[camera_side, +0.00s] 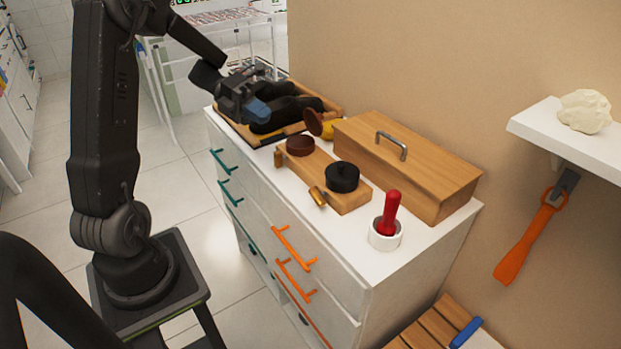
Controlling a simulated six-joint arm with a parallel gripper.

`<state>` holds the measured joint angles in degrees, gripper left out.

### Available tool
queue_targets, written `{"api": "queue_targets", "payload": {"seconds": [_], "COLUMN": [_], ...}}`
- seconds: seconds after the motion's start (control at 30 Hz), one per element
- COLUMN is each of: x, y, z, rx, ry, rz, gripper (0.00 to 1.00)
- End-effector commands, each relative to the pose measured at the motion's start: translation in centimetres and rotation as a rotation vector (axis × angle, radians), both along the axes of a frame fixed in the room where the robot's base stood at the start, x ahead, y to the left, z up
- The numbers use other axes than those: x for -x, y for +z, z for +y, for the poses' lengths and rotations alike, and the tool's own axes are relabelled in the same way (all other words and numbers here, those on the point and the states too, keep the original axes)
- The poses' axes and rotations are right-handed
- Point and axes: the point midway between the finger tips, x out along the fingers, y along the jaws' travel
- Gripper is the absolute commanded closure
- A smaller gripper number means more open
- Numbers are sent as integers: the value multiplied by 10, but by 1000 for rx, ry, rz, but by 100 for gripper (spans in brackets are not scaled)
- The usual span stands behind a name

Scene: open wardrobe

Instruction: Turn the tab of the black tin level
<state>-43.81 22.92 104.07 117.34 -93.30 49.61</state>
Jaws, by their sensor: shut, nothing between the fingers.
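The black tin (342,176) is a low round tin with a small raised part on its lid. It sits upright on the right part of a wooden board (352,201) on the white dresser. A brass-coloured piece (317,197) shows at the board's front edge, near the black tin; I cannot tell whether it is the tab, or its angle. A dark brown tin (300,146) sits at the board's left end, with another wooden or brass piece (279,158) by it. My gripper (260,112), blue at its tip, is shut and empty over the tray, well left of the black tin.
A wooden tray (253,138) holds dark objects, perhaps shoes (296,112). A brown round item with yellow (316,122) stands between tray and lidded wooden box (410,160). A red-handled tool (389,212) stands in a white cup (385,239) at right. The dresser top (341,258) is bare in front.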

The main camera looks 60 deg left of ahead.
Motion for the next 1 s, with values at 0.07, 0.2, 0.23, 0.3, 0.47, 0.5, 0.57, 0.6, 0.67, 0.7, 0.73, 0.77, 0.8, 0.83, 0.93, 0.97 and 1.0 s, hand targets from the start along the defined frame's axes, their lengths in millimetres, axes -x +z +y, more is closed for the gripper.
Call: {"api": "queue_targets", "payload": {"seconds": [0.07,0.2,0.23,0.3,0.47,0.5,0.57,0.6,0.67,0.7,0.73,0.77,0.8,0.83,0.93,0.97,1.0], "x": [0,-16,-23,-40,-80,-91,-107,-118,-135,-146,-153,-160,-167,-171,-179,-180,-179], "y": [30,55,56,58,67,70,75,80,87,92,95,98,101,103,104,103,101], "z": [0,-1,-1,0,5,7,12,16,22,28,33,38,44,49,61,64,67], "rx": [-8,-20,-30,-54,-114,-130,-157,-175,-209,-232,-249,-268,-292,-309,-365,-380,-401], "ry": [0,54,81,146,318,370,455,519,628,709,774,838,923,987,1180,1232,1297], "rz": [-8,-51,-77,-133,-257,-287,-330,-358,-395,-413,-421,-425,-420,-411,-341,-309,-258], "gripper": [100,100,100,100,100,100,100,100,100,100,100,100,100,100,100,100,100]}}
